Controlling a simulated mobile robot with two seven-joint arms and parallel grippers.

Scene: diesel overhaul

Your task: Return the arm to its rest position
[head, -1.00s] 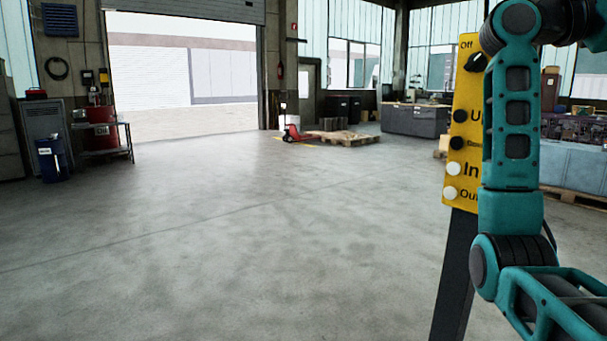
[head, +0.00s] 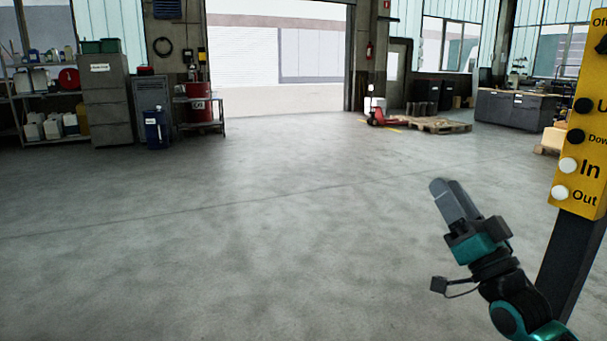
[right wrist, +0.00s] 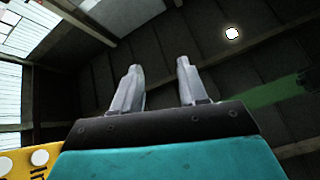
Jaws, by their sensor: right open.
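My right gripper (head: 455,202) is at the lower right of the head view, left of the yellow control panel, with bare floor behind it. In the right wrist view its two fingers (right wrist: 158,82) stand apart with nothing between them. The teal and black arm comes in from the bottom right and is bent. My left gripper is not in view.
The yellow control panel (head: 580,125) on a dark post (head: 572,265) stands close at the right, near my right arm. A pallet jack (head: 378,112) and wooden pallets (head: 437,125) are far back. A shelf (head: 15,105) and cabinets line the left. The middle floor is clear.

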